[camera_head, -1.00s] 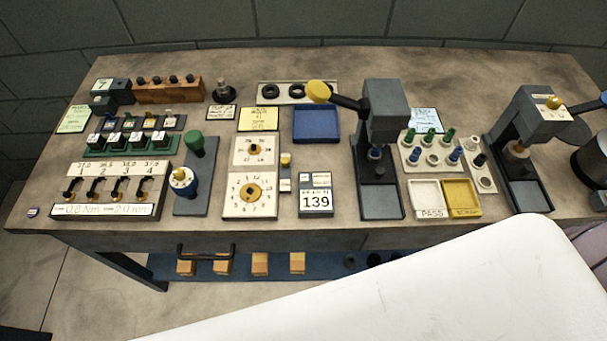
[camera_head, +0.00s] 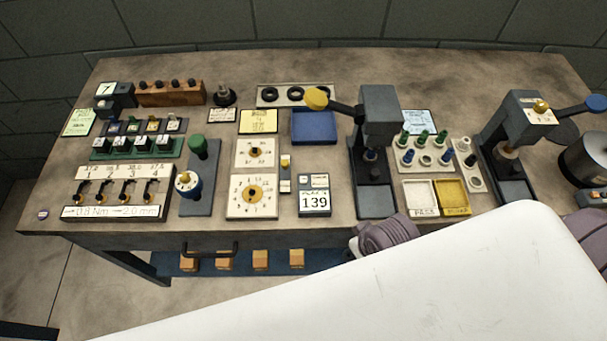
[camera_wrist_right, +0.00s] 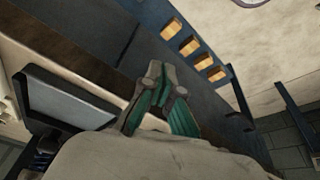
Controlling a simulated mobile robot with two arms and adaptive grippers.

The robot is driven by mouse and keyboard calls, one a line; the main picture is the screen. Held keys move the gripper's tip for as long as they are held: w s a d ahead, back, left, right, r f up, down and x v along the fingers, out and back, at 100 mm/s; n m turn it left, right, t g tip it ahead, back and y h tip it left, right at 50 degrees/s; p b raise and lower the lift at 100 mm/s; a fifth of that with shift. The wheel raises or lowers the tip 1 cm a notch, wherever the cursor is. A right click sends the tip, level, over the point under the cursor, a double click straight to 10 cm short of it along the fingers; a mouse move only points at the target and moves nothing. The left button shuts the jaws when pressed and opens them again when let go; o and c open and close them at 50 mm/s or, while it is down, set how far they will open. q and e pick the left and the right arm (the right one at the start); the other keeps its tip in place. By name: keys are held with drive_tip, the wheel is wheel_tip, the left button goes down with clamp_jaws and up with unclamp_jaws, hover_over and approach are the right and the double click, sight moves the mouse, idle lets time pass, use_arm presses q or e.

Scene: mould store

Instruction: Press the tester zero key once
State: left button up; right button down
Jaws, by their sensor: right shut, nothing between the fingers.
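The tester (camera_head: 314,200) is a small dark box near the bench's front edge, with a white display reading 139. Its upper face has small key-like patches (camera_head: 313,181); which one is the zero key is too small to read. My right gripper (camera_wrist_right: 160,95) has grey fingers with green pads and is shut and empty. In the head view a purple-grey part of my right arm (camera_head: 388,234) shows at the bench's front edge, right of the tester and apart from it; the fingertips are mostly hidden there. My left gripper is not in view.
A lever press (camera_head: 376,201) stands right of the tester, with pass (camera_head: 420,197) and scrap (camera_head: 453,197) trays beyond. Left are a dial panel (camera_head: 253,210) and a small yellow-topped switch (camera_head: 285,162). Wooden blocks (camera_head: 260,259) sit on a low shelf. My white arm cover hides the lower right.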

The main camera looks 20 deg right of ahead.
drive_tip(key=w+a+r+t+y, duration=0.1)
drive_tip(key=w+a+r, duration=0.2)
drive_tip(key=w+r, duration=0.1)
drive_tip(key=w+a+r+n+t+y, duration=0.1)
drive_tip(key=w+a+r+y, duration=0.1)
drive_tip(key=w+a+r, duration=0.1)
drive_tip(key=w+a+r+t+y, duration=0.1)
drive_tip(key=w+a+r+y, duration=0.1)
drive_tip(key=w+r, duration=0.3)
drive_tip(key=shift+w+a+r, duration=0.15)
drive_tip(key=shift+w+a, duration=0.25)
drive_tip(key=shift+a, duration=0.05)
drive_tip(key=w+d+r+m+y, duration=0.1)
drive_tip(key=w+d+r+m, duration=0.1)
drive_tip(key=w+r, duration=0.3)
drive_tip(key=shift+d+y, duration=0.2)
drive_tip(key=shift+y, duration=0.2)
drive_tip(key=b, duration=0.8)
hover_over(306, 180)
wheel_tip(306, 180, down, 7)
drive_tip(key=shift+r, duration=0.2)
drive_tip(key=shift+f+b, duration=0.35)
drive_tip(key=shift+f, duration=0.65)
drive_tip(key=shift+f, duration=0.1)
